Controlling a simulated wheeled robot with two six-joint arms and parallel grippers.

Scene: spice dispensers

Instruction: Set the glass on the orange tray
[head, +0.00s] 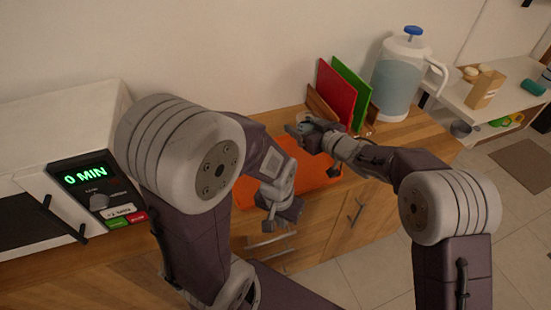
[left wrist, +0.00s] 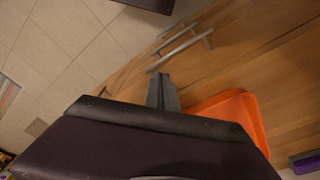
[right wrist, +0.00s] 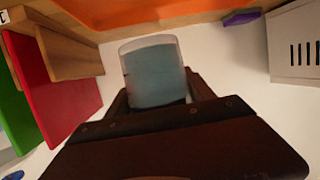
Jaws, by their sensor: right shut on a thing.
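The glass (right wrist: 152,72) is a clear cup with a blue-grey inside. In the right wrist view it stands between the fingers of my right gripper (right wrist: 160,98), which is shut on it. In the head view the right gripper (head: 303,128) is at the back edge of the orange tray (head: 312,178), and the glass is mostly hidden there. The tray lies on the wooden counter and also shows in the right wrist view (right wrist: 135,12). My left gripper (head: 272,218) hangs in front of the counter, near the drawer handles. Its fingers (left wrist: 162,92) are together and hold nothing visible.
A red board (head: 336,95) and a green board (head: 353,88) stand in a wooden rack behind the tray. A water pitcher (head: 398,80) is right of them. A microwave (head: 60,130) stands at the left. A purple thing (right wrist: 241,18) lies near the tray.

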